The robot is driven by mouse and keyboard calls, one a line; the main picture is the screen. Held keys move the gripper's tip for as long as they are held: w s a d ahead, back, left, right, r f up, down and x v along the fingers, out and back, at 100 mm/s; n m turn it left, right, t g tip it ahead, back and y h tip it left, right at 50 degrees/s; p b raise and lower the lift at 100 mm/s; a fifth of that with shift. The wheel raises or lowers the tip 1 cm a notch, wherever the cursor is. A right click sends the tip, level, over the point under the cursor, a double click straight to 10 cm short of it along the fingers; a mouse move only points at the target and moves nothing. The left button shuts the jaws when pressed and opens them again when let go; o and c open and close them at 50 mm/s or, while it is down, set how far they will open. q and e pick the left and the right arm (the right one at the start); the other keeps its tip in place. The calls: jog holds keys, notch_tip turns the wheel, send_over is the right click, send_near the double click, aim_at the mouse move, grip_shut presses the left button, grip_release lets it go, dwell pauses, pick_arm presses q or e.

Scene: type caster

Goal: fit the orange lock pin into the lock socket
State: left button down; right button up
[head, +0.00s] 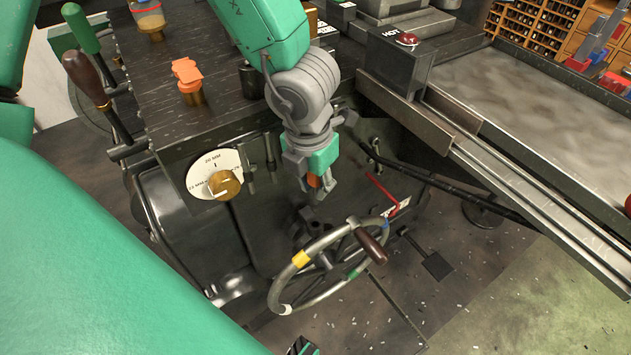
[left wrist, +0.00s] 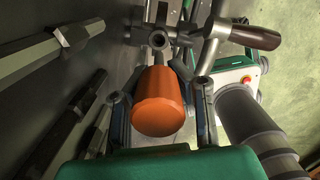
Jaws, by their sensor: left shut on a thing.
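My left gripper (head: 313,186) points down in front of the machine, above and behind the handwheel's upper rim. It is shut on the orange lock pin (head: 314,181), mostly hidden by the fingers in the head view. In the left wrist view the pin's rounded orange body (left wrist: 161,100) sits between the two fingers of the gripper (left wrist: 160,105). Just beyond the pin is a grey round fitting with a dark hole (left wrist: 157,39); I cannot tell whether it is the lock socket, or whether the pin touches it.
A handwheel (head: 285,283) with a brown handle (head: 371,246) stands below the gripper. A white dial with a brass knob (head: 224,185) is to the left. An orange-topped brass piece (head: 187,78) stands on the dark bench. A metal rail (head: 520,187) runs along the right.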

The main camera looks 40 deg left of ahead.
pick_arm(q)
jog(key=shift+a+f, duration=0.1)
jog(key=shift+f, duration=0.1)
jog(key=f, duration=0.1)
jog(key=b, duration=0.5)
send_over(314, 220)
jog(key=s, duration=0.1)
jog(key=f, duration=0.4)
jog(key=shift+d+f, duration=0.2)
jog(key=shift+d, duration=0.2)
jog(key=shift+f, duration=0.1)
jog(key=shift+p, duration=0.6)
dwell(0.5)
jog(key=shift+f+b, duration=2.15)
jog(key=shift+f, duration=0.4)
jog(key=c, duration=1.4)
grip_release()
jog(key=shift+o, duration=0.2)
